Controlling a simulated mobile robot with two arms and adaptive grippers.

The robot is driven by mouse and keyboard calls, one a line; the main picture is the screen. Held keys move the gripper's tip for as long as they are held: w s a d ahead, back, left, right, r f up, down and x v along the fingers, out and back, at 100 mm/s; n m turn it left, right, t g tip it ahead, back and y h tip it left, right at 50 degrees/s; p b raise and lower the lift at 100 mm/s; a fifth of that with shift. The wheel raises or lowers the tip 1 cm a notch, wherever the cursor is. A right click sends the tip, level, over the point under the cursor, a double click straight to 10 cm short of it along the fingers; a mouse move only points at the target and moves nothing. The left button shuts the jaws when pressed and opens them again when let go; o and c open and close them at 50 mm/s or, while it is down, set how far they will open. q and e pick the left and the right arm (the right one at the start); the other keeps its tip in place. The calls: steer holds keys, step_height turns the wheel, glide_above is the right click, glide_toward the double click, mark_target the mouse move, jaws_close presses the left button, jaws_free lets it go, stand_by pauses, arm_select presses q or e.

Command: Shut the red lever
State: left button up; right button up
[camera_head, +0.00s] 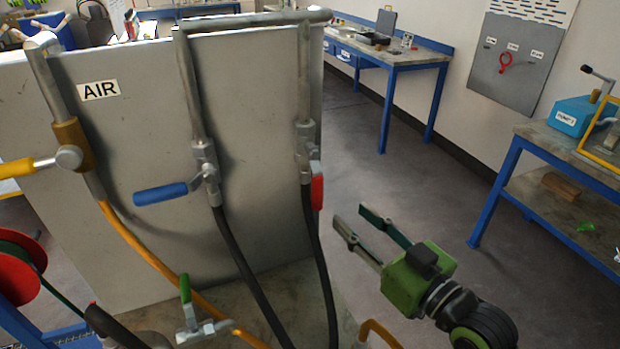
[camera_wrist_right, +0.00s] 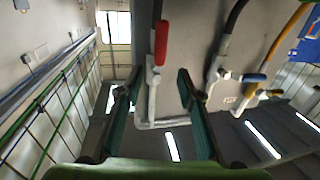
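The red lever (camera_head: 317,190) hangs down beside the rightmost pipe on the metal panel, roughly in line with the pipe. In the right wrist view the red lever (camera_wrist_right: 161,44) appears in the gap between my fingers, toward the top, with its valve body (camera_wrist_right: 153,76) below it. My right gripper (camera_head: 349,212) is open and empty, to the right of the lever and slightly lower, apart from it in the head view. Its two fingers show in the wrist view (camera_wrist_right: 157,80), spread wide. My left gripper is not in view.
A blue lever (camera_head: 161,194) sticks out left from the middle pipe, and a yellow lever (camera_head: 22,167) from the left one. Black hoses (camera_head: 327,270) hang below the valves. A green-handled valve (camera_head: 186,290) sits low in front. Floor right of the panel is clear.

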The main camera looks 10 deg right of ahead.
mark_target(321, 189)
steer(key=x, duration=0.2)
steer(key=p+x, duration=0.1)
steer(key=x, duration=0.1)
steer(key=p+x, duration=0.1)
steer(key=shift+w+a+r, duration=0.15)
steer(key=shift+w+r, duration=0.15)
steer(key=shift+w, duration=0.1)
steer(key=p+x, duration=0.1)
steer(key=x, duration=0.5)
steer(key=shift+w+f+p, duration=0.15)
steer(key=shift+p, duration=0.15)
steer(key=shift+w+a, duration=0.2)
steer(key=shift+w, duration=0.05)
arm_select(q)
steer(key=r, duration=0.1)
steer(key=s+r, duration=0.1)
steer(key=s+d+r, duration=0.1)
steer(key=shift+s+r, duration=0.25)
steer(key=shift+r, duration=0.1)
arm_select(e)
jaws_close()
